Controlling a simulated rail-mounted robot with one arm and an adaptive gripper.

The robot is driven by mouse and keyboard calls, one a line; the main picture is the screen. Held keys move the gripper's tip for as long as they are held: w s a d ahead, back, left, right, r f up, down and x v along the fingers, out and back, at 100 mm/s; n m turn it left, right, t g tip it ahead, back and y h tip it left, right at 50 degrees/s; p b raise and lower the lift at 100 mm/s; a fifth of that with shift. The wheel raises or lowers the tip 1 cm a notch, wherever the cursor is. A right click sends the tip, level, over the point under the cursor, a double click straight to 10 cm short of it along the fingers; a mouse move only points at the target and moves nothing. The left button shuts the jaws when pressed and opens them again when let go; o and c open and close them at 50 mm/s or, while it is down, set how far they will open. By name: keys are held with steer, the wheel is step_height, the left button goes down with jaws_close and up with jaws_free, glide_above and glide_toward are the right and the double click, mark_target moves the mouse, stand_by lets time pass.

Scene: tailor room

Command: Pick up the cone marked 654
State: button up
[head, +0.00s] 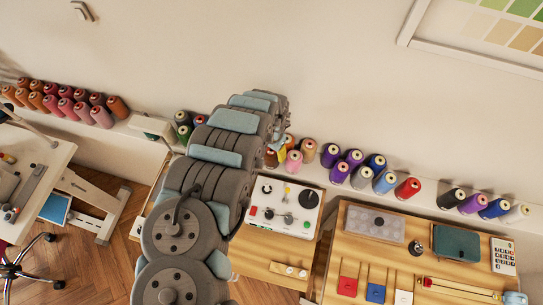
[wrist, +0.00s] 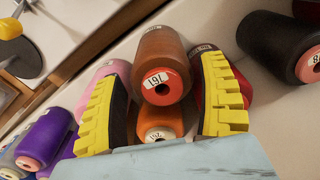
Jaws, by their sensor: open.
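In the wrist view my gripper (wrist: 163,85) is open, its two yellow ribbed fingers apart. A brown cone (wrist: 159,50) shows between the fingers, with a label that seems to read 761. An orange cone (wrist: 160,122) shows below it, its small label not clearly legible. A dark red cone (wrist: 208,75) is partly hidden behind the right finger, and a pink cone (wrist: 105,72) behind the left one. I cannot read 654 on any label. In the head view my arm hides much of the cones near its end.
A black cone (wrist: 275,45) lies at the right, and purple cones (wrist: 47,135) at the left. In the head view, a long shelf holds rows of coloured cones (head: 357,171) along the wall. A control panel (head: 283,205) and a wooden table (head: 340,235) stand below it.

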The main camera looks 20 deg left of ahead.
steer(key=shift+f, duration=0.75)
steer(key=c, duration=1)
steer(key=shift+r, duration=0.1)
steer(key=shift+c, duration=0.2)
